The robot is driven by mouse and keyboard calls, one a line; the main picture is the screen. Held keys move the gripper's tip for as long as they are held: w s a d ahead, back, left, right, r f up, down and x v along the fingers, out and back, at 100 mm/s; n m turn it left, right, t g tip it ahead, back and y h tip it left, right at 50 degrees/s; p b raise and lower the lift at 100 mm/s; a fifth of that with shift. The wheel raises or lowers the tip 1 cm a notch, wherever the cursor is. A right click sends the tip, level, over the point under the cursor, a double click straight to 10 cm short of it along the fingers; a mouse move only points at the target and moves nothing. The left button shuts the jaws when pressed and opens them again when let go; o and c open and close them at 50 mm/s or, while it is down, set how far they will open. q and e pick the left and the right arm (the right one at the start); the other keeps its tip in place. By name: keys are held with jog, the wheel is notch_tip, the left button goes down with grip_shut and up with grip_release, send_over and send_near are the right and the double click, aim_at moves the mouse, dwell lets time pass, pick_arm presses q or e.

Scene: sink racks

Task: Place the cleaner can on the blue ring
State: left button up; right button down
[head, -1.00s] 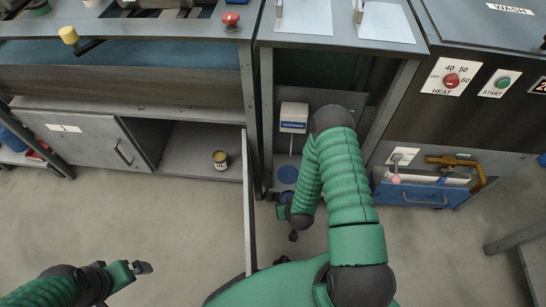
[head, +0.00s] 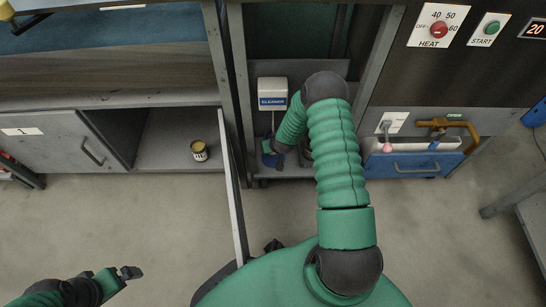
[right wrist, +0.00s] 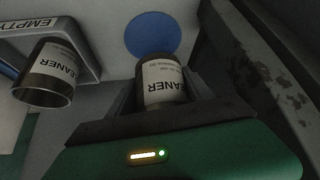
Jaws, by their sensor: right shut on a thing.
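The cleaner can (right wrist: 164,82) is a dark metal can with a white CLEANER label. My right gripper (right wrist: 163,95) is shut on it in the right wrist view. A flat blue disc (right wrist: 153,35), the blue ring, lies on the grey surface just beyond the can, which appears apart from it. In the head view the blue ring (head: 272,161) is partly hidden by my right gripper (head: 272,150), low in the bay; the held can cannot be made out there. My left gripper (head: 130,273) is empty over the floor at lower left; its opening is unclear.
A second CLEANER can (right wrist: 47,75) is by a holder marked EMPTY (right wrist: 40,25). A white CLEANER dispenser (head: 272,92) hangs above the ring. Another can (head: 199,150) stands in the open cabinet, whose door (head: 236,205) juts out. A blue drawer (head: 412,163) is at right.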

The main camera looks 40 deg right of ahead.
notch_tip(320, 180, down, 2)
jog(key=shift+f+b, duration=0.25)
jog(key=shift+b, duration=0.15)
notch_tip(320, 180, down, 4)
jog(key=b, duration=0.3)
jog(key=shift+b, duration=0.4)
jog(key=shift+w+r, duration=0.1)
jog(key=shift+r, duration=0.2)
jog(key=shift+c, duration=2)
grip_release()
pick_arm(q)
jog(key=x, duration=0.2)
jog(key=s+x, duration=0.1)
jog(key=x, duration=0.2)
jog(key=shift+s+f, duration=0.1)
jog(key=shift+f, duration=0.1)
jog(key=w+p+v, duration=0.1)
jog(key=p+v, duration=0.7)
jog(key=shift+w+r+p, duration=0.25)
jog(key=shift+w+p, duration=0.05)
jog(key=shift+w, duration=0.1)
pick_arm(e)
jog(key=v, duration=1.2)
